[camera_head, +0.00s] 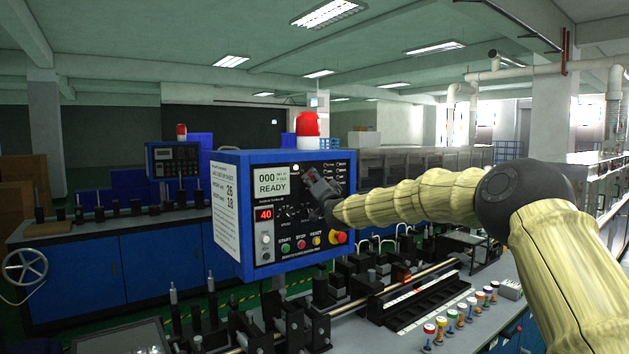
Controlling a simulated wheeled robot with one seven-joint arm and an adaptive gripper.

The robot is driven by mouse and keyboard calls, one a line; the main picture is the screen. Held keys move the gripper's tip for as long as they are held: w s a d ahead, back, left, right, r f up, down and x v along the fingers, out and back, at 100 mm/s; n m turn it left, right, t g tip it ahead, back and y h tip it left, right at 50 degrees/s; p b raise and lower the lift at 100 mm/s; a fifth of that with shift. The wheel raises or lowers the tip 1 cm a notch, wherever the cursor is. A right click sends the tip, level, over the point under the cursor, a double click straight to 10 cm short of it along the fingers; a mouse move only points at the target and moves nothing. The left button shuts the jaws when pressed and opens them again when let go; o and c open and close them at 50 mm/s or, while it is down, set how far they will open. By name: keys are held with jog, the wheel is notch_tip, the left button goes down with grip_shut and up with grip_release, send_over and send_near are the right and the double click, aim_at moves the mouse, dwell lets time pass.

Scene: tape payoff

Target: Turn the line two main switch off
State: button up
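A blue control box (222,157) stands at the centre with a dark front panel. Its display (271,182) reads "000" and "READY", and a red readout (264,214) shows 40. I cannot tell which control is the line two main switch; a label naming it is not readable. My gripper (315,182) is at the upper right of the panel, very close to its face. It covers part of the panel there, and anything behind it is hidden. Whether its fingers are open, or touch a control, is too small to tell.
Green start (285,248), red stop (301,244) and yellow reset (317,240) buttons line the panel bottom, beside a red emergency knob (339,237). A red beacon (307,125) tops the box. Below are black fixtures and a rail; several coloured-top bottles (429,330) stand lower right.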

grip_shut()
jog(key=shift+n+b, duration=0.3)
jog(key=shift+b, duration=0.1)
jog(key=shift+d+f+n+y+b, duration=0.15)
jog(key=shift+n+y+b, duration=0.55)
jog(key=shift+n+b, duration=0.4)
jog(key=n+y, duration=0.1)
jog(key=n, duration=0.1)
jog(key=n+y+b, duration=0.1)
jog(key=n, duration=0.2)
jog(key=shift+w+g+y, duration=0.1)
jog(key=shift+g+y, duration=0.2)
jog(key=n+g+y, duration=0.2)
jog(key=n, duration=0.4)
jog(key=n+g+y, duration=0.1)
jog(key=n+g, duration=0.1)
jog(key=n, duration=0.3)
jog(key=n+g+y+p, duration=0.1)
jog(key=n+g+y, duration=0.1)
jog(key=n, duration=0.4)
jog(key=shift+w+d+r+n+y, duration=0.25)
jog(key=shift+d+r+n+y, duration=0.05)
jog(key=shift+d+r, duration=0.1)
jog(key=shift+g, duration=0.3)
